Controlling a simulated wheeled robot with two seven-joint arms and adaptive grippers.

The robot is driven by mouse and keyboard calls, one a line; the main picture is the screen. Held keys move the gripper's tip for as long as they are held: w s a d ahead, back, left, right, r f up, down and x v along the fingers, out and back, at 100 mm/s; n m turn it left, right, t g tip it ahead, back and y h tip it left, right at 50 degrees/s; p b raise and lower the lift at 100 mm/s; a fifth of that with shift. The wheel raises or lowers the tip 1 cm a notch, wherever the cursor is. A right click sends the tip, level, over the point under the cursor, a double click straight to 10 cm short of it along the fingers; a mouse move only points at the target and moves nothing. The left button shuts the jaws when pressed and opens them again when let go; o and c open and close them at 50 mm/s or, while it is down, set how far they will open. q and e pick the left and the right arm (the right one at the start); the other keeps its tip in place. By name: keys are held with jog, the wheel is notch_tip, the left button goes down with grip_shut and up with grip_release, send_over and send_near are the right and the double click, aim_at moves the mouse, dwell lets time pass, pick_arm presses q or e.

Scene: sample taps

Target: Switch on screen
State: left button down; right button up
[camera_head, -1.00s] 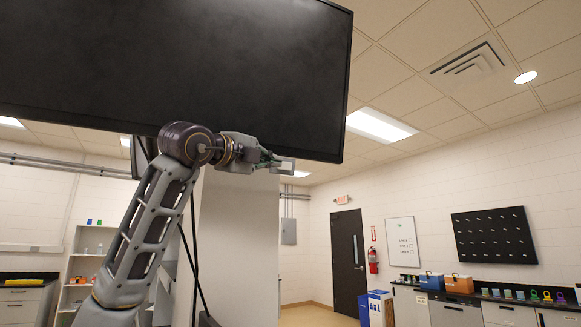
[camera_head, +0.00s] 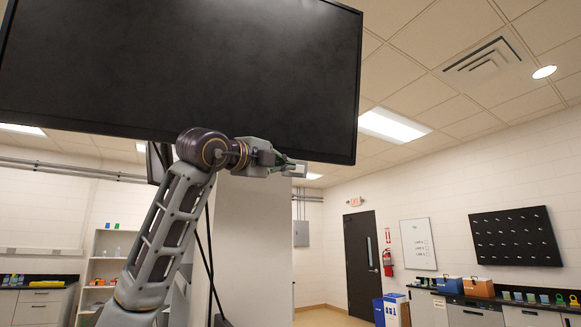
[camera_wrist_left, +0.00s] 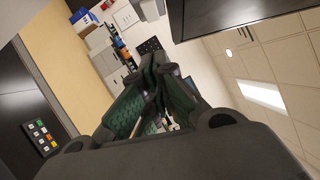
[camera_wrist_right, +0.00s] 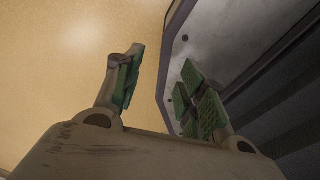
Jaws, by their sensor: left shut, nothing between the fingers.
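A large dark screen (camera_head: 190,70) fills the upper left of the head view, and its face is black. Its dark edge also shows at the top of the left wrist view (camera_wrist_left: 225,12). My left gripper (camera_head: 298,168) is at the screen's lower edge, towards its right corner. In the left wrist view the left fingers (camera_wrist_left: 150,88) are together with nothing between them. Whether they touch the screen I cannot tell. No power button on the screen is clear to see. My right gripper (camera_wrist_right: 160,88) shows only in its wrist view, with its fingers apart and empty.
A pale column (camera_head: 255,240) stands below the screen, with dark cables beside it. A shelf (camera_head: 105,265) is at the left. A dark door (camera_head: 362,260), a whiteboard (camera_head: 418,244) and a counter with boxes (camera_head: 478,288) are far right.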

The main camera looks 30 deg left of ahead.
pick_arm(q)
jog(key=w, duration=0.1)
jog(key=p, duration=0.4)
send_near(302, 169)
jog(key=w+d, duration=0.4)
jog(key=shift+w+a+r+p, duration=0.15)
jog(key=shift+w+a+p, duration=0.2)
jog(key=shift+w, duration=0.15)
jog(key=shift+w+a+r+p, duration=0.1)
jog(key=shift+w+a+p, duration=0.2)
jog(key=shift+w, duration=0.3)
pick_arm(e)
jog(key=r, duration=0.3)
jog(key=a+r, duration=0.1)
jog(key=r, duration=0.1)
jog(key=shift+s+r, duration=0.3)
jog(key=shift+a, duration=0.2)
pick_arm(q)
jog(key=shift+w+a+r, duration=0.1)
jog(key=shift+w, duration=0.3)
